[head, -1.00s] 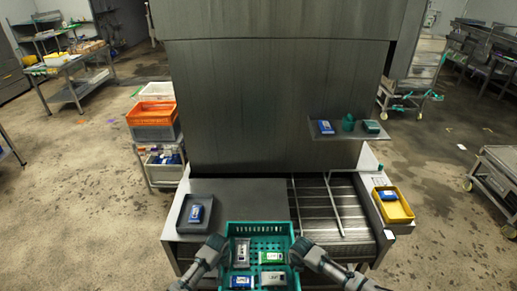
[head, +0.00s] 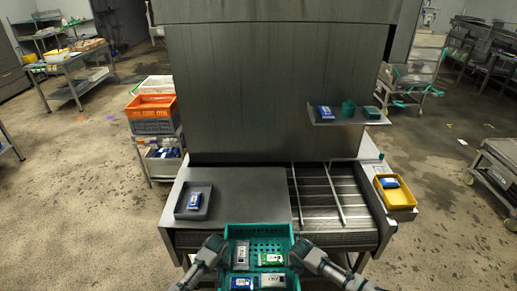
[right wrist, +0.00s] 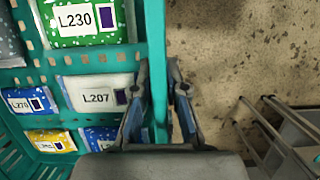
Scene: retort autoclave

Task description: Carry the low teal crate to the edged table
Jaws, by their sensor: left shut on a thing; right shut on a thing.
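The low teal crate (head: 258,229) is in front of me at the bottom of the head view, with several labelled packs in it. My left gripper (head: 217,244) is shut on its left side wall. My right gripper (head: 302,250) is shut on its right side wall. In the right wrist view the teal wall (right wrist: 157,50) passes between the fingers of my right gripper (right wrist: 158,105). Packs marked L230 (right wrist: 85,20) and L207 (right wrist: 98,95) lie inside beside it. I cannot tell which table is the edged one.
A machine bench with a grey plate (head: 245,190) and rollers (head: 325,200) is just ahead. A cart with an orange crate (head: 152,105) stands left. Open floor (head: 80,200) lies left.

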